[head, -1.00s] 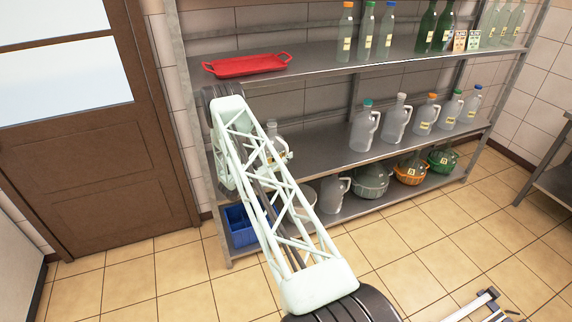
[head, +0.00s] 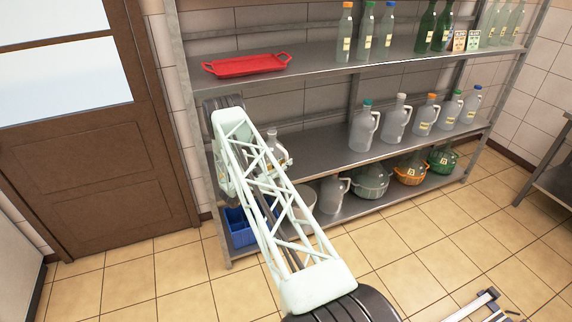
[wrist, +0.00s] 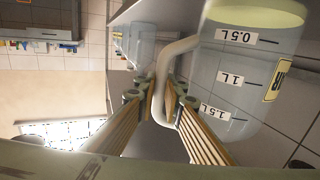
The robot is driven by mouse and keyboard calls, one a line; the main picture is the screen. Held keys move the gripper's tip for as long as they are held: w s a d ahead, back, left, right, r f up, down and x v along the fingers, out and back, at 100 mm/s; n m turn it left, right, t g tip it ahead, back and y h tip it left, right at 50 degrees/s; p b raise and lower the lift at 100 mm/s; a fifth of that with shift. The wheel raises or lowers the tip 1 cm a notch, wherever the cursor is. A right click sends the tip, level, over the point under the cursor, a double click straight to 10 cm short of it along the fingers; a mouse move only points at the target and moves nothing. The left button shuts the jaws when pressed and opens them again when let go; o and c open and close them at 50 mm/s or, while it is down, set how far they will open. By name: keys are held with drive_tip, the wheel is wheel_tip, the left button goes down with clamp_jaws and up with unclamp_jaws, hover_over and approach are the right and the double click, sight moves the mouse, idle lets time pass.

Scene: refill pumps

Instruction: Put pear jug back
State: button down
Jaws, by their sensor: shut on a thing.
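A clear jug with a yellow label (head: 274,142) is at the left end of the middle shelf (head: 325,150), partly hidden by my arm. In the wrist view the jug (wrist: 240,75) fills the right side, with volume marks and a partly cut-off yellow label. Its name cannot be read, so I cannot confirm that it is the pear jug. My gripper (wrist: 160,98) is shut on the jug's pale handle, with one finger on each side. I cannot tell whether the jug's base touches the shelf.
Several capped jugs (head: 397,120) stand to the right on the middle shelf, with a free stretch before them. A red tray (head: 246,65) and bottles (head: 366,35) are above. A blue crate (head: 238,228), a jug (head: 329,195) and basketed demijohns (head: 370,182) are below.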

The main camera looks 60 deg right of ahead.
drive_tip(key=shift+f, duration=0.35)
drive_tip(key=c, duration=2.7)
unclamp_jaws()
drive_tip(key=shift+r, duration=0.2)
drive_tip(key=shift+w+a, duration=0.35)
drive_tip(key=shift+a, duration=1.6)
drive_tip(key=shift+w+a, duration=0.35)
drive_tip(key=shift+a, duration=1.65)
drive_tip(key=shift+w+a, duration=0.35)
drive_tip(key=shift+a, duration=1.6)
